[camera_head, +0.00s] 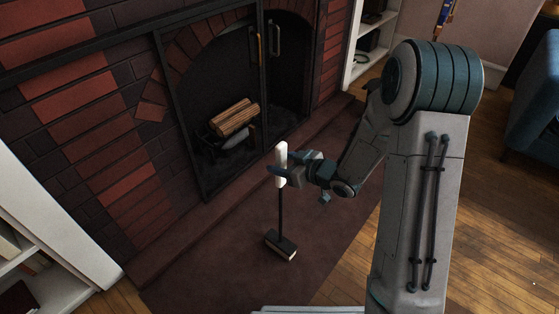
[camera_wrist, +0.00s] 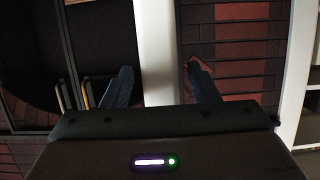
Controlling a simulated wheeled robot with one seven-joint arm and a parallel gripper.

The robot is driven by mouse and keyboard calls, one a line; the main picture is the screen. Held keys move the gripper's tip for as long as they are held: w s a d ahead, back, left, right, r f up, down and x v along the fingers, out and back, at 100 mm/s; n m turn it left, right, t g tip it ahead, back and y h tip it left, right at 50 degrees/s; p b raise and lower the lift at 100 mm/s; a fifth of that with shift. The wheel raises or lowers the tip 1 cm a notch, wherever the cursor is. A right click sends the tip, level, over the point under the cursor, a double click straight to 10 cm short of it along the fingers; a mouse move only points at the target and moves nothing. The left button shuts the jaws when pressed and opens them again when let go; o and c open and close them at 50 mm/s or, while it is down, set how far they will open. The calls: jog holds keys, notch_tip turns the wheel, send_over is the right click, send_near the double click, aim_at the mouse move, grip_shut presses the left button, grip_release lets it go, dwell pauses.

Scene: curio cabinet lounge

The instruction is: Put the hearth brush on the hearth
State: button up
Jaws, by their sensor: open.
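The hearth brush stands upright, with a white handle (camera_head: 281,160), a thin dark shaft and a dark block head with a pale edge (camera_head: 281,246). Its head appears to rest on the dark reddish floor area in front of the fireplace. My gripper (camera_head: 277,172) is open, with its fingers around the handle at mid-height. In the wrist view the white handle (camera_wrist: 155,45) rises between the two spread fingers (camera_wrist: 160,88), with gaps at both sides. The hearth (camera_head: 190,232) is a low dark reddish ledge along the fireplace, just behind the brush.
The brick fireplace has a black-framed glass screen with handles (camera_head: 276,40) and logs (camera_head: 234,117) inside. White shelves (camera_head: 55,255) stand at the left, and others (camera_head: 362,40) at the back. A blue sofa (camera_head: 535,105) is at the right. Wooden floor (camera_head: 500,215) is clear.

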jog(key=s+d+r+m+h+p, duration=0.1)
jog(key=s+d+r+m+h, duration=0.1)
jog(key=s+d+r+h, duration=0.3)
jog(key=d+r+m+g+h+p, duration=0.1)
jog(key=d+m+h, duration=0.15)
jog(key=d, duration=0.55)
jog(key=s+d+r+m+h+p, duration=0.1)
jog(key=s+d+r+m+h, duration=0.1)
jog(key=s+d+r+h, duration=0.3)
jog(key=s+a+r+m+g, duration=0.1)
jog(key=s+m+g, duration=0.1)
jog(key=s, duration=0.5)
jog(key=s+a+r+m+g+y, duration=0.1)
jog(key=s+a+r+g, duration=0.1)
jog(key=s+g, duration=0.2)
jog(key=s, duration=0.3)
jog(key=shift+s+m, duration=0.35)
jog(key=shift+w+y, duration=0.1)
jog(key=shift+y, duration=0.15)
jog(key=shift+c, duration=0.2)
